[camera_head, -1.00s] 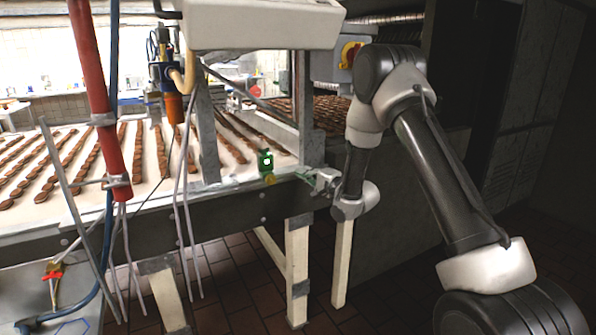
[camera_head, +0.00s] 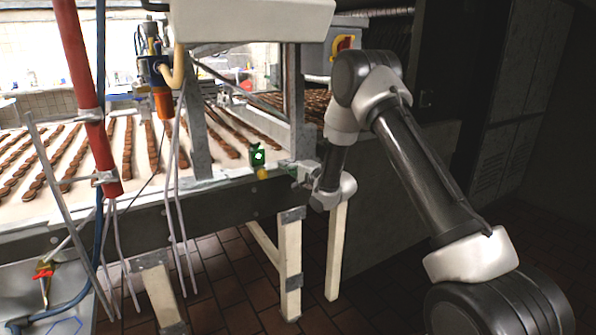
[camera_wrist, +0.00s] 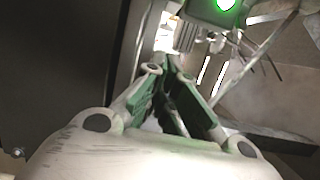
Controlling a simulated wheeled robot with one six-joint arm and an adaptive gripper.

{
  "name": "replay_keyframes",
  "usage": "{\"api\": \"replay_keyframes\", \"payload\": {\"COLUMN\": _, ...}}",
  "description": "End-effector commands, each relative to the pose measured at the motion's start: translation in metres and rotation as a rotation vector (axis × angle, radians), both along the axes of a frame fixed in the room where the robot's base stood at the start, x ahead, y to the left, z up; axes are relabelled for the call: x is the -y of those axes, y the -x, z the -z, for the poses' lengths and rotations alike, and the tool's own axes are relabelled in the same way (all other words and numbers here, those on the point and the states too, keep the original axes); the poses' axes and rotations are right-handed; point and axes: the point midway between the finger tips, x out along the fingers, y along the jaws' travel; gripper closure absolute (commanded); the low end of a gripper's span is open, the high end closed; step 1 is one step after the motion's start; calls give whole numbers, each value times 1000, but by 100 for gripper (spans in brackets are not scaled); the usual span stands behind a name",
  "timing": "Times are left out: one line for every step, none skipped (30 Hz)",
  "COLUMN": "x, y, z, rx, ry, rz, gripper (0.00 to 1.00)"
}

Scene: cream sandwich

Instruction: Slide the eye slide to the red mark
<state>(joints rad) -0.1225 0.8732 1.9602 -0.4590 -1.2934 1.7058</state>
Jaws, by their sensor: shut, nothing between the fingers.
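The eye slide appears to be the small green sensor block (camera_head: 257,153) with a bright round spot, on the near rail of the conveyor. A yellow knob (camera_head: 263,173) sits just below it. My gripper (camera_head: 286,166) is just right of the block, seemingly with a small gap. In the wrist view, the green-lit block (camera_wrist: 226,10) is at the top, beyond and right of my fingertips (camera_wrist: 168,66). The fingers converge at their tips, shut and empty. I cannot make out a red mark on the rail.
The conveyor belt (camera_head: 118,160) carries rows of brown biscuits. A metal post (camera_head: 297,95) stands behind my gripper. A red pipe (camera_head: 85,85) and hanging cables are at the left. Open tiled floor (camera_head: 385,275) lies in front.

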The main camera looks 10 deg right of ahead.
Motion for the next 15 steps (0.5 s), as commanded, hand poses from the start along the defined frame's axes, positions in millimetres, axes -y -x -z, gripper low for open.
{"api": "replay_keyframes", "payload": {"x": -7, "y": -5, "z": 1, "rx": 0, "ry": 0, "rz": -2, "gripper": 100}}
{"api": "replay_keyframes", "payload": {"x": -14, "y": -1, "z": 1, "rx": -2, "ry": 0, "rz": -4, "gripper": 100}}
{"api": "replay_keyframes", "payload": {"x": -19, "y": 1, "z": 0, "rx": -1, "ry": 0, "rz": -3, "gripper": 100}}
{"api": "replay_keyframes", "payload": {"x": -23, "y": 2, "z": 0, "rx": -1, "ry": 0, "rz": -3, "gripper": 100}}
{"api": "replay_keyframes", "payload": {"x": -27, "y": 4, "z": 0, "rx": -1, "ry": 1, "rz": -4, "gripper": 100}}
{"api": "replay_keyframes", "payload": {"x": -31, "y": 5, "z": 0, "rx": -1, "ry": 1, "rz": -3, "gripper": 100}}
{"api": "replay_keyframes", "payload": {"x": -33, "y": 6, "z": 0, "rx": -1, "ry": 1, "rz": -1, "gripper": 100}}
{"api": "replay_keyframes", "payload": {"x": -35, "y": 7, "z": 0, "rx": -1, "ry": 1, "rz": -1, "gripper": 100}}
{"api": "replay_keyframes", "payload": {"x": -37, "y": 7, "z": 0, "rx": -1, "ry": 1, "rz": -1, "gripper": 100}}
{"api": "replay_keyframes", "payload": {"x": -39, "y": 8, "z": 0, "rx": -1, "ry": 1, "rz": -2, "gripper": 100}}
{"api": "replay_keyframes", "payload": {"x": -40, "y": 8, "z": 0, "rx": -1, "ry": 1, "rz": -1, "gripper": 100}}
{"api": "replay_keyframes", "payload": {"x": -41, "y": 9, "z": 0, "rx": -1, "ry": 1, "rz": -1, "gripper": 100}}
{"api": "replay_keyframes", "payload": {"x": -41, "y": 9, "z": 0, "rx": -1, "ry": 1, "rz": -1, "gripper": 100}}
{"api": "replay_keyframes", "payload": {"x": -41, "y": 9, "z": 0, "rx": -1, "ry": 1, "rz": 0, "gripper": 100}}
{"api": "replay_keyframes", "payload": {"x": -41, "y": 9, "z": 0, "rx": -1, "ry": 1, "rz": 0, "gripper": 100}}
